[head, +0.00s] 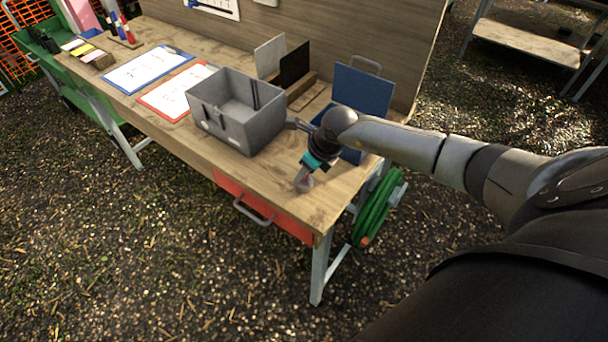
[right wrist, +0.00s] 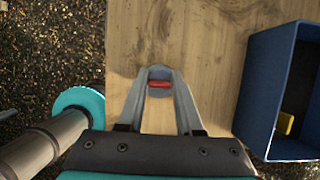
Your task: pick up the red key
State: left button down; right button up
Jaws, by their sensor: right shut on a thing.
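The red key shows as a small red piece (right wrist: 160,84) between the fingertips in the right wrist view. My right gripper (right wrist: 160,80) is shut on it, over the wooden tabletop. In the head view my right gripper (head: 304,183) points down near the front right corner of the workbench (head: 335,190), and the key cannot be made out there. I cannot tell whether the key touches the wood. My left gripper is in neither view.
A grey open toolbox (head: 240,135) stands left of my right gripper. A blue open case (head: 362,90) stands behind it, with a yellow item (right wrist: 285,122) inside. A red drawer (head: 262,204) and a green hose reel (head: 372,212) are at the bench's front and right end.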

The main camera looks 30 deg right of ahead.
grip_shut()
jog(key=shift+r, duration=0.1)
notch_tip(320, 180, up, 19)
notch_tip(320, 180, down, 16)
jog(key=b, duration=1.1)
dwell(0.4)
jog(key=shift+b, duration=0.3)
dwell(0.4)
jog(key=shift+f+b, duration=0.7)
jog(key=shift+f, duration=0.25)
jog(key=shift+f, duration=0.15)
